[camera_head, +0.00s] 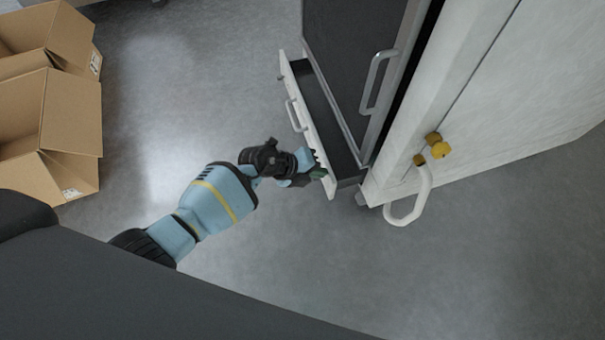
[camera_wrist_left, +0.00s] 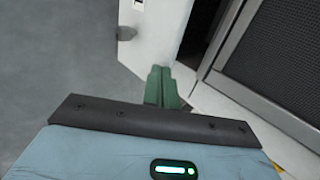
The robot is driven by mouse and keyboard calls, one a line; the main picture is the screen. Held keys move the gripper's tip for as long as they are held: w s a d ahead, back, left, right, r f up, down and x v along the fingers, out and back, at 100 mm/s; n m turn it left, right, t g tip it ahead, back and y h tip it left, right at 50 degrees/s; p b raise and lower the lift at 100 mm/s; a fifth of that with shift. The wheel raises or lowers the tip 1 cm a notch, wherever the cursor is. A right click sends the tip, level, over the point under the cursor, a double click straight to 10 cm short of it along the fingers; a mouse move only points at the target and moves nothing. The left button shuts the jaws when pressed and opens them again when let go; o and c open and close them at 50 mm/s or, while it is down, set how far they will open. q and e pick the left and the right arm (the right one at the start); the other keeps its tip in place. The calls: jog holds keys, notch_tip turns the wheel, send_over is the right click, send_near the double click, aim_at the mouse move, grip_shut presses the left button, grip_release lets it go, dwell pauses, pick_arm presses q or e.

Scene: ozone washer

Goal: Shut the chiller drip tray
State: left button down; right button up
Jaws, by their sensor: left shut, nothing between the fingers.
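The chiller drip tray (camera_head: 291,88) is a shallow drawer with a white front and a pale handle. It sticks out at the bottom of the chiller (camera_head: 352,45), so it stands open. My left gripper (camera_head: 319,173) is at the near end of the tray's front. In the left wrist view the green fingers (camera_wrist_left: 161,86) are together with nothing between them, over the edge of the white tray front (camera_wrist_left: 155,45). I cannot tell whether they touch it. My right gripper is not in view.
A dark door with a handle (camera_head: 378,82) stands above the tray. A white panel (camera_head: 500,110) with a yellow valve (camera_head: 438,146) and a curved white pipe (camera_head: 408,205) is to the right. Cardboard boxes (camera_head: 50,125) stand at the left. The floor between is clear.

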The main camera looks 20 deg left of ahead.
aim_at(331, 171)
pick_arm(q)
jog(key=shift+w+d, duration=0.65)
jog(key=shift+d, duration=0.3)
jog(key=shift+w+d, duration=0.6)
jog(key=shift+d, duration=0.3)
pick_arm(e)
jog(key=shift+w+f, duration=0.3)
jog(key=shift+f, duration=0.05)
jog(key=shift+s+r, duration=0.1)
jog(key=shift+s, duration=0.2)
